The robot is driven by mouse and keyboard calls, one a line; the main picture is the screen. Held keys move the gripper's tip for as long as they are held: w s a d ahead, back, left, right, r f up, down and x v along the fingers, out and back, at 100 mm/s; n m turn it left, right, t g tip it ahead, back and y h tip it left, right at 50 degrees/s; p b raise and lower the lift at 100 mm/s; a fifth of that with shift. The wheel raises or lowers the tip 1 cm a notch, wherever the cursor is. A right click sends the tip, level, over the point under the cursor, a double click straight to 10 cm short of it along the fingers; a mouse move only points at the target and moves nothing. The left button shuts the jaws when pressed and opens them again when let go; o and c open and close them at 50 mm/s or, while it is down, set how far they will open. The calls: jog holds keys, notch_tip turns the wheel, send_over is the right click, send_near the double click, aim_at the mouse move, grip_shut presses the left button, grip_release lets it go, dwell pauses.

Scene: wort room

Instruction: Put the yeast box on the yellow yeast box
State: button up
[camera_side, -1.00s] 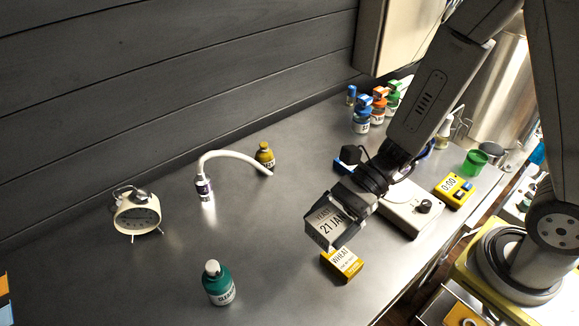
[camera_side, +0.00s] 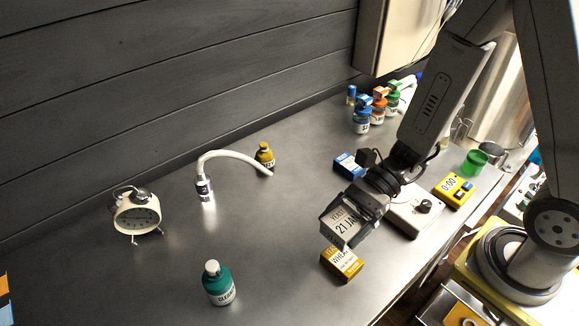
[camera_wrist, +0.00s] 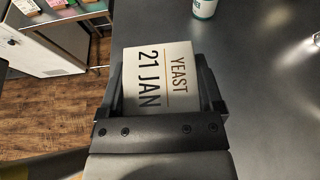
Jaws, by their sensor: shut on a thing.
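The yeast box (camera_side: 342,226) is a pale box with dark print reading YEAST and 21 JAN. My gripper (camera_wrist: 162,88) is shut on it, one finger on each side; it also shows in the side view (camera_side: 350,214). A yellow box (camera_side: 342,265) lies on the bench just below the held box in the side view. I cannot tell if the two boxes touch. The yellow box is not seen in the wrist view.
A white device with a black knob (camera_side: 412,212) and a yellow timer (camera_side: 453,190) stand to the right. A blue box (camera_side: 348,166) lies behind the gripper. A green bottle (camera_side: 218,284), lamp (camera_side: 205,188) and clock (camera_side: 137,213) stand left. The bench between is clear.

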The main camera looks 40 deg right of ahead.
aim_at(342, 257)
jog(key=shift+s+d+f, duration=0.25)
jog(key=shift+d, duration=0.3)
jog(key=shift+f, duration=0.1)
jog(key=shift+f, duration=1.9)
jog(key=shift+f, duration=0.15)
jog(key=shift+f, duration=1.85)
jog(key=shift+f, duration=0.1)
jog(key=o, duration=1)
jog(key=shift+o, duration=0.2)
